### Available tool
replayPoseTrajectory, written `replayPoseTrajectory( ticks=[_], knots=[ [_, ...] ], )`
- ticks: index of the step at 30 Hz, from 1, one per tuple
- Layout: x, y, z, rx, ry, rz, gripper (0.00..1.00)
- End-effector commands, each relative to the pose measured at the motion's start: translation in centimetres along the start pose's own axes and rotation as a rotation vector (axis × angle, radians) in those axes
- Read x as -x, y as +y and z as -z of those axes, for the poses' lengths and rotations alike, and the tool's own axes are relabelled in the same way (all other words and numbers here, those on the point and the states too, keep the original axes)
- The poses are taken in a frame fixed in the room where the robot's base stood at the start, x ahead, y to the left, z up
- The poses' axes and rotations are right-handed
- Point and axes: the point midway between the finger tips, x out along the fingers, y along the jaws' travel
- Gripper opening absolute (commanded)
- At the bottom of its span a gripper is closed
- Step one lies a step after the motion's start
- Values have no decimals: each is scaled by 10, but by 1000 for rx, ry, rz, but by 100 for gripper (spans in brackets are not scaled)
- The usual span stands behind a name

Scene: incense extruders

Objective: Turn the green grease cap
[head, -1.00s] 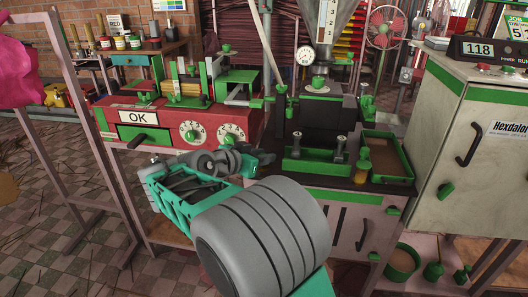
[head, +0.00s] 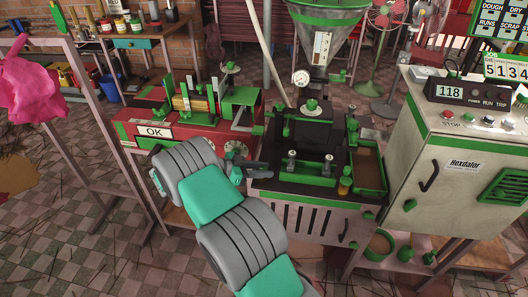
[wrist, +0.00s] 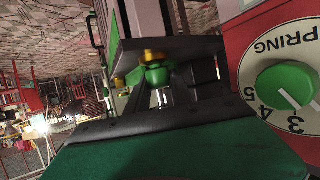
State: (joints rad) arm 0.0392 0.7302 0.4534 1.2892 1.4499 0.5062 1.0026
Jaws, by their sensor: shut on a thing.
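My gripper (head: 260,170) is at the left side of the black-topped extruder (head: 310,170) in the head view, its dark fingers pointing right. The wrist view shows the green grease cap (wrist: 157,76), with yellow parts on it, between the dark fingers. My gripper is shut on this cap. A bright metal stem shows just below the cap. In the head view the cap is hidden at the fingertips, and I cannot tell how far it is turned.
A red machine with an OK sign (head: 157,131) stands to the left. Its green dial (wrist: 287,86) is close to the fingers in the wrist view. A pale cabinet (head: 450,190) stands right. A pink-framed rack (head: 95,130) is at left.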

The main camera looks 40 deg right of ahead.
Motion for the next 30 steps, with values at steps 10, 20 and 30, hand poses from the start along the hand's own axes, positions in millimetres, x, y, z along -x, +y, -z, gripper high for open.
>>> replayPoseTrajectory(
  ticks=[10, 20, 30],
  knots=[
    [1, -1, 2, -24, 0, -55, 0],
    [0, -1, -1, -26, 0, -60, 0],
    [0, -1, -1, -26, 0, -60, 43]
  ],
)
